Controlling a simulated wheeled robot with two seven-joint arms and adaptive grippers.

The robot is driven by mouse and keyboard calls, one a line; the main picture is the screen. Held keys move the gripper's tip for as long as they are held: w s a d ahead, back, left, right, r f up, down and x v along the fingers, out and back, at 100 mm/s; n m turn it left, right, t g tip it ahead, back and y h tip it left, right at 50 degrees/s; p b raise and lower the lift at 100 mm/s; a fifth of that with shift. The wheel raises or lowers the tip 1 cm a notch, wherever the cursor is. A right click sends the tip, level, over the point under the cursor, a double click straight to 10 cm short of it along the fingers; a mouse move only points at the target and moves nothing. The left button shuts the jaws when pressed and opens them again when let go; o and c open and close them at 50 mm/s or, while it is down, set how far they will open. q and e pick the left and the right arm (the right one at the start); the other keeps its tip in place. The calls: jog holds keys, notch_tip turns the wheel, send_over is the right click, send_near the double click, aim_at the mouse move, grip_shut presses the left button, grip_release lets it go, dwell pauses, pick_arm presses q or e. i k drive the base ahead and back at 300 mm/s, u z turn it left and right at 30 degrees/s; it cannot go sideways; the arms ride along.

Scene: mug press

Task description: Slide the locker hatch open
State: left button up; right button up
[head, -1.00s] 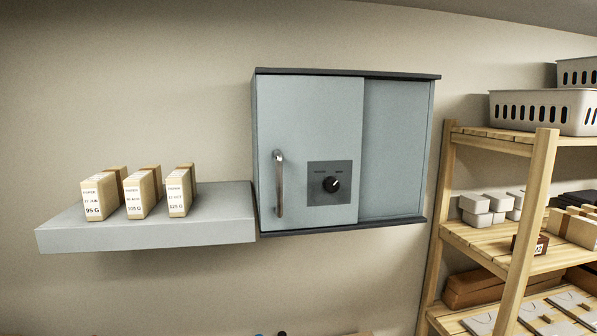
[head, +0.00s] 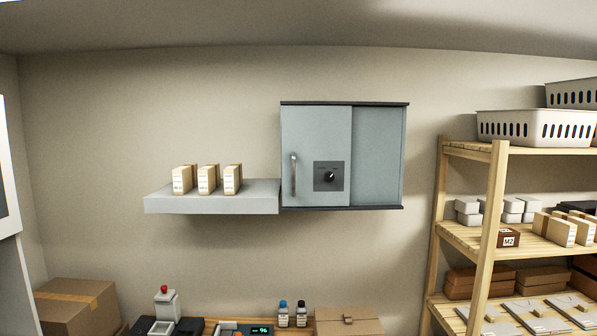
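The locker (head: 378,160) is a grey-blue wall cabinet with dark top and bottom edges, right of centre in the head view. Its hatch (head: 315,130) is a flat panel covering the left part of the front. A vertical metal handle (head: 293,176) sits near the hatch's left edge. A dark plate with a round black knob (head: 329,176) is to the right of the handle. The plate's small markings are too small to read. The right part of the front is a plain panel set slightly back. Neither of my grippers is in view.
A grey wall shelf (head: 212,203) left of the locker carries three small labelled boxes (head: 207,180). A wooden rack (head: 492,220) with baskets and boxes stands at right. Below are a bench with bottles (head: 283,315), a device with a red top (head: 166,303) and cardboard boxes (head: 75,305).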

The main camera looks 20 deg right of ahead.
aim_at(316, 139)
jog(key=u, duration=0.6)
jog(key=i, duration=1.2)
jog(key=z, duration=0.2)
